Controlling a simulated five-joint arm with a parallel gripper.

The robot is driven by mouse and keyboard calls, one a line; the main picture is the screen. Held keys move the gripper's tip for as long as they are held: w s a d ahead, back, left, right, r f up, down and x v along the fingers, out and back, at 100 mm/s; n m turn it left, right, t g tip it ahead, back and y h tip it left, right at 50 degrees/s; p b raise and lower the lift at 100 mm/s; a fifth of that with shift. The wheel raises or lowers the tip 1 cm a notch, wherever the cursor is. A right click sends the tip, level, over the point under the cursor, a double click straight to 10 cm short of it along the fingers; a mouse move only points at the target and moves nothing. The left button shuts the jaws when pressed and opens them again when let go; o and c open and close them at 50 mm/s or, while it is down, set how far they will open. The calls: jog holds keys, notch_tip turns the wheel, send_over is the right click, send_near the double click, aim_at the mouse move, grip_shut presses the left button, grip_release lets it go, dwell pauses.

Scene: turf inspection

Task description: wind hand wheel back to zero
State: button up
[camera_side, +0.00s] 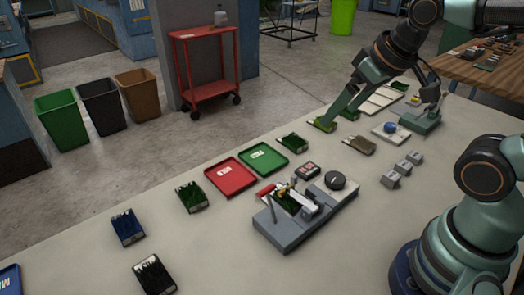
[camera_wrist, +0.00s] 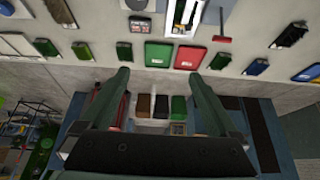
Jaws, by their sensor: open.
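A round black hand wheel (camera_side: 336,180) with a pale mark sits on the pale top at the right end of a grey fixture (camera_side: 285,236). I cannot read any zero mark. The fixture has an upright lever, a red part and green turf in it. It also shows at the top of the wrist view (camera_wrist: 171,18), partly cut off. My gripper (camera_side: 364,122) is behind and right of the wheel in the side view, apart from it. In the wrist view its two green fingers (camera_wrist: 158,74) are spread wide, with nothing held between them.
A red tray (camera_side: 231,176) and green tray (camera_side: 262,159) lie behind the fixture. Small grey blocks (camera_side: 402,170) and a blue knob (camera_side: 390,127) on a pale plate are at its right. Several dark turf samples lie around the bench.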

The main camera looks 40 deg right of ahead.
aim_at(336, 177)
jog(key=d+f+m+g, duration=0.2)
jog(key=f+m, duration=0.2)
jog(key=f, duration=0.3)
jog(key=w+d+f+m+g, duration=0.1)
jog(key=d+f+m, duration=0.1)
jog(key=f+m, duration=0.2)
jog(key=w+d+f+m+g, duration=0.1)
jog(key=f+m, duration=0.3)
jog(key=f, duration=0.7)
jog(key=shift+w+d+g, duration=0.2)
jog(key=shift+d+g, duration=0.4)
jog(key=shift+g, duration=0.2)
jog(key=c, duration=1.4)
